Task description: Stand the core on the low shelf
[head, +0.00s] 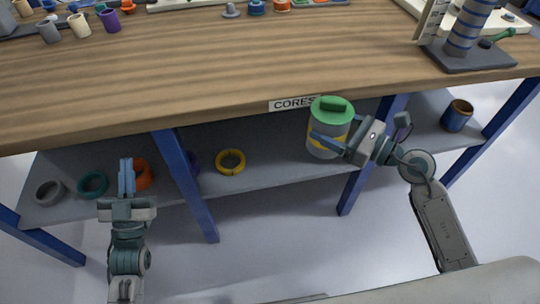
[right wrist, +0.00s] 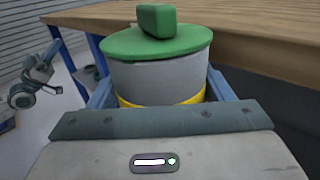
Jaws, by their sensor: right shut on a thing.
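The core (head: 326,137) is a grey cylinder with a yellow band and a green lid with a raised green grip. It also shows upright in the right wrist view (right wrist: 155,80). My right gripper (head: 330,141) is shut around its side, one blue finger on each side in the wrist view. The core is at the front of the low shelf (head: 270,145), just below the CORES label (head: 293,103). I cannot tell whether its base touches the shelf. My left gripper (head: 126,176) is in front of the shelf at the left, near an orange ring (head: 143,172); its fingers overlap in view.
On the low shelf are a yellow ring (head: 230,161), a teal ring (head: 93,184), a grey ring (head: 49,191) and a blue-brown cup (head: 457,115). Blue table legs (head: 186,185) stand at the front edge. The wooden tabletop (head: 230,60) overhangs the shelf.

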